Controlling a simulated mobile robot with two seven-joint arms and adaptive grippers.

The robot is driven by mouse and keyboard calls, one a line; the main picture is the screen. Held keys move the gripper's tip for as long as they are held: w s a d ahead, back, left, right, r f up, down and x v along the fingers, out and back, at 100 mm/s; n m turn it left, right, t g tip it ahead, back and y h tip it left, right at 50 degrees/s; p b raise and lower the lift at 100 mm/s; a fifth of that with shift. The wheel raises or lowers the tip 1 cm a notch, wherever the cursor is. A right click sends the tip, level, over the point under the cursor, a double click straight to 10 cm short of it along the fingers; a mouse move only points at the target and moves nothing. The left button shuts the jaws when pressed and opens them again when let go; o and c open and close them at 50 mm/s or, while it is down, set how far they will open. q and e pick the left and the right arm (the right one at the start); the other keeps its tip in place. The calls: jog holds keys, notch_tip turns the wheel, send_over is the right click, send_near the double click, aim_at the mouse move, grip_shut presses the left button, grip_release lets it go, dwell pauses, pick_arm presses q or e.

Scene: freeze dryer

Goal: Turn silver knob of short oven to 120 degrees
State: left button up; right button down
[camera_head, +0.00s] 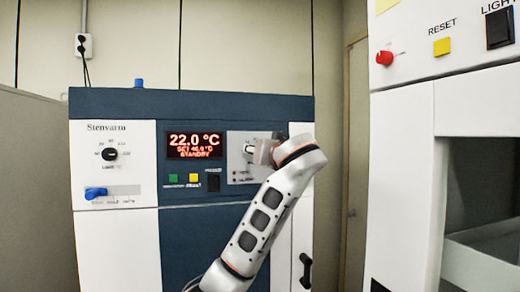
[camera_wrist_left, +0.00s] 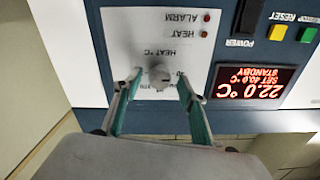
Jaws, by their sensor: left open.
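The short oven (camera_head: 225,104) is blue and white and stands at the centre-left of the head view. Its silver knob (camera_wrist_left: 160,76) sits under the "HEAT °C" label in the left wrist view; in the head view the knob (camera_head: 249,149) is partly hidden by my gripper. My left gripper (camera_wrist_left: 157,78) is open, with one finger on each side of the knob and visible gaps between. Whether its tips reach past the knob's front face I cannot tell. The display (camera_head: 195,146) reads 22.0 °C and STANDBY, with a set value that looks like 40.0 °C.
A black dial (camera_head: 109,154) and a blue handle (camera_head: 96,193) are on the oven's left panel. Green (camera_head: 173,179) and yellow (camera_head: 194,179) buttons and a black power switch (camera_head: 214,182) sit below the display. A taller white machine (camera_head: 404,175) stands close on the right.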

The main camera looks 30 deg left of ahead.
pick_arm(q)
jog(key=shift+w+a, duration=0.2)
jog(key=shift+a, duration=0.05)
jog(key=c, duration=1.1)
